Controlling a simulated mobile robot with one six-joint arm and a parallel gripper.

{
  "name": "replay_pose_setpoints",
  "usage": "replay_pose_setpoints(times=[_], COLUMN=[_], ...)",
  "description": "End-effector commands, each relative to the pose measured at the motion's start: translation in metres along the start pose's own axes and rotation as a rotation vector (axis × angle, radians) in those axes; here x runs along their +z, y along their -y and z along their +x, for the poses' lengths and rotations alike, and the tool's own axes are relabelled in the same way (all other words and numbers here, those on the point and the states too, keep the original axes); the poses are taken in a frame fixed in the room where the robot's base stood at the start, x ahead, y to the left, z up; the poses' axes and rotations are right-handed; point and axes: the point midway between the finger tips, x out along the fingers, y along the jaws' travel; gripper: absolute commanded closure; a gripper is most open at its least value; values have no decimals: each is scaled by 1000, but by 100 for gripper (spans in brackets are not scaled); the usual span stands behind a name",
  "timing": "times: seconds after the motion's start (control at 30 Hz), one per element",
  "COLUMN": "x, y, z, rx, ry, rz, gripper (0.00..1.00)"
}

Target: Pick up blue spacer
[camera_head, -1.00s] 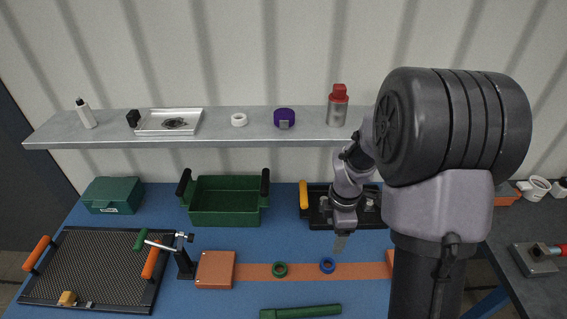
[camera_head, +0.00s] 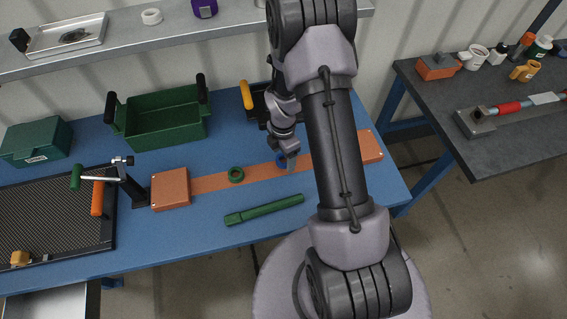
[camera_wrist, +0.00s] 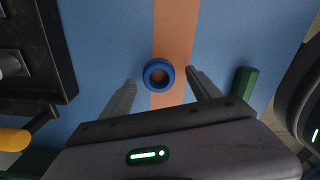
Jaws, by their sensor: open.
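The blue spacer (camera_wrist: 149,68) is a small ring lying on the orange strip (camera_wrist: 172,35) of the blue table in the wrist view. In the head view the blue spacer (camera_head: 281,161) shows partly behind my gripper (camera_head: 290,163). In the wrist view my gripper (camera_wrist: 160,90) is open and empty. Its two fingers stand apart to the left and right of the spacer, which appears just ahead of and between the tips. I cannot tell the exact height of the fingers over the table.
A green bar (camera_head: 264,210) lies in front. A black tray (camera_wrist: 30,60) stands near my gripper. An orange block (camera_head: 171,189) and a green bin (camera_head: 160,122) are further left.

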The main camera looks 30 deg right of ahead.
Motion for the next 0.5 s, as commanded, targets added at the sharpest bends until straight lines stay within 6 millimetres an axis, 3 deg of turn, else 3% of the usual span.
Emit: replay_pose_setpoints(times=[0.03,0.2,0.5], x=[0,0,0], y=[0,0,0], z=[8,6,5], rx=[0,2,1], ry=[0,0,0], rz=[0,0,0], gripper=[28,28,85])
